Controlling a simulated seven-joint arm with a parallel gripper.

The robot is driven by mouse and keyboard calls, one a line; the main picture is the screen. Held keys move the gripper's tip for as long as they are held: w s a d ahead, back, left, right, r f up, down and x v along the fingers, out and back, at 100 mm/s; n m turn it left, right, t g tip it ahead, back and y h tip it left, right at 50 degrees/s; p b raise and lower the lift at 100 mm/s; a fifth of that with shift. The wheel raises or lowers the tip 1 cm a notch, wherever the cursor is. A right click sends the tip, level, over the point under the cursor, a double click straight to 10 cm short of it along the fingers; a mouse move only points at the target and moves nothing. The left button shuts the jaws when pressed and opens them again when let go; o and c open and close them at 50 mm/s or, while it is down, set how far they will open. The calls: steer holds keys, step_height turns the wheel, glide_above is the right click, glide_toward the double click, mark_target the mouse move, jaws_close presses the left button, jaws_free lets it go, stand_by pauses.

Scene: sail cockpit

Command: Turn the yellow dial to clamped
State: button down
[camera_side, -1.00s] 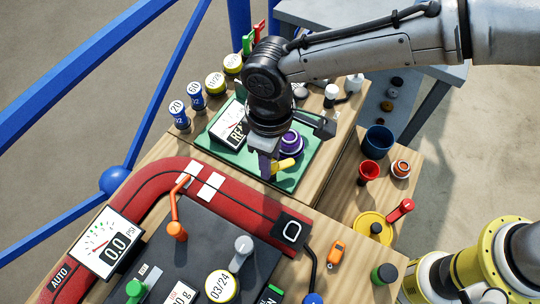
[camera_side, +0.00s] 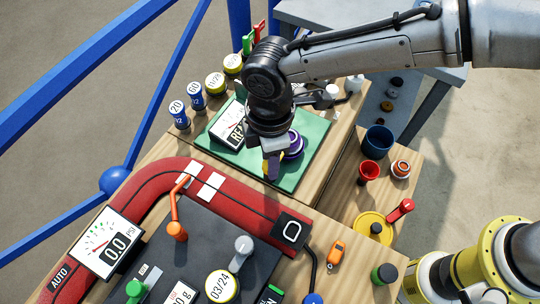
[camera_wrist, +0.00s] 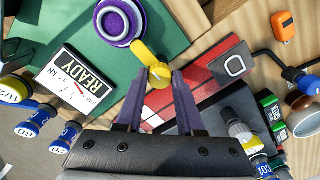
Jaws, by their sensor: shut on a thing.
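The yellow dial (camera_wrist: 158,74) shows in the wrist view as a rounded knob with a short arm reaching toward a purple ring (camera_wrist: 119,20). My gripper (camera_wrist: 161,84) is shut on the knob, with one purple finger on each side of it. In the side view my gripper (camera_side: 271,166) points down over the green board (camera_side: 312,165), and the dial is mostly hidden behind the fingers. The purple ring part (camera_side: 295,146) stands just right of them. A white display (camera_wrist: 78,80) on the board reads READY and has a needle gauge marked kN. No clamped mark is readable.
A red curved track (camera_side: 140,190) and a dark panel with an orange lever (camera_side: 176,230) lie in front. Blue and yellow labelled knobs (camera_side: 197,100) line the back left.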

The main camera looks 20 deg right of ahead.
steer(key=shift+r, duration=0.1)
stand_by(0.3)
steer(key=c, duration=0.5)
jaws_free()
step_height(320, 180, up, 14)
steer(key=shift+f, duration=0.15)
stand_by(0.4)
